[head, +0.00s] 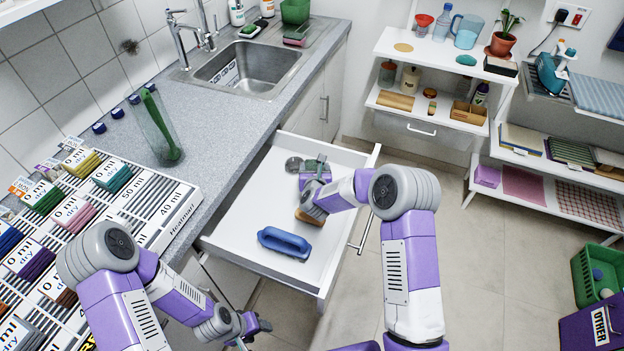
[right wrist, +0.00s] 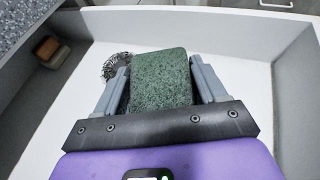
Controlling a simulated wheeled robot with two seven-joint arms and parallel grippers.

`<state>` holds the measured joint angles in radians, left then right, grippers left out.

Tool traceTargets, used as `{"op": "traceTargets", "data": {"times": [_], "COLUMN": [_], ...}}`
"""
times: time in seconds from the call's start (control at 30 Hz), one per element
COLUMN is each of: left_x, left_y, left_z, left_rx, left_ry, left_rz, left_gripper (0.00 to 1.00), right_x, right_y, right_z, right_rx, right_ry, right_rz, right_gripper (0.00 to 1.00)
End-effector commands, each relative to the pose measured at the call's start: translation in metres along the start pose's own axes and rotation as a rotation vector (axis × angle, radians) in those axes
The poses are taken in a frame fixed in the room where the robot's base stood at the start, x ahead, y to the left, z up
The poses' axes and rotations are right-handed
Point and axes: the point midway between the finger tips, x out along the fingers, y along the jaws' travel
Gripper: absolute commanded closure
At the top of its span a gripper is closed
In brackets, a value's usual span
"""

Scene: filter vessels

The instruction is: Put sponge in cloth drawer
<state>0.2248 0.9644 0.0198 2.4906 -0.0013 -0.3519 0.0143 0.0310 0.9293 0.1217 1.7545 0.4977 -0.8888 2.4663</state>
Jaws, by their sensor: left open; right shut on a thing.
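The green sponge (right wrist: 160,78) shows in the right wrist view, between the two grey fingers of my right gripper (right wrist: 160,90), which is shut on it. In the head view the right gripper (head: 314,172) is over the far part of the open white drawer (head: 232,222) under the counter. I cannot tell whether the sponge touches the drawer floor. My left gripper (head: 252,326) is open and empty, low beside the counter front, outside the drawer. No label is readable on the open drawer.
In the drawer lie a blue brush-like thing (head: 284,243), a brown block (head: 308,216) and a round wire scourer (right wrist: 117,66). A closed drawer (head: 420,128) is in the white shelf unit at the back. A green crate (head: 592,310) stands on the floor at right.

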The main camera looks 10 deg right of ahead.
Motion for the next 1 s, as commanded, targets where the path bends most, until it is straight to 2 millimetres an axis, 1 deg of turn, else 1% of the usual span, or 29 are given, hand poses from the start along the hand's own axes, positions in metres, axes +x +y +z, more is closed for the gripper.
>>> {"op": "traceTargets", "data": {"times": [0.2,0.23,0.5,0.67,0.7,0.83,1.0], "left_x": [0.007,0.008,0.007,0.013,0.012,0.011,0.011], "left_y": [-0.003,-0.003,-0.003,-0.005,-0.004,-0.004,-0.004], "left_z": [0.000,0.000,0.000,-0.001,0.000,0.000,-0.001], "left_rx": [0.000,0.000,0.000,0.000,0.000,0.000,0.000], "left_ry": [0.000,0.000,0.000,0.000,0.000,0.000,0.000], "left_rz": [0.000,0.000,0.000,0.000,0.000,0.000,0.000], "left_gripper": [0.45,0.45,0.45,0.45,0.45,0.45,0.45], "right_x": [0.011,0.013,0.013,0.015,0.014,0.014,0.014], "right_y": [0.001,0.001,0.000,0.000,0.000,0.000,0.000], "right_z": [-0.029,-0.032,-0.032,-0.036,-0.035,-0.035,-0.035], "right_rx": [-0.002,-0.001,0.000,0.001,0.000,0.000,0.000], "right_ry": [0.003,0.002,0.000,0.001,0.001,0.001,0.001], "right_rz": [0.001,0.001,0.001,0.000,0.000,0.000,0.000], "right_gripper": [0.57,0.57,0.57,0.57,0.25,0.05,0.04]}}
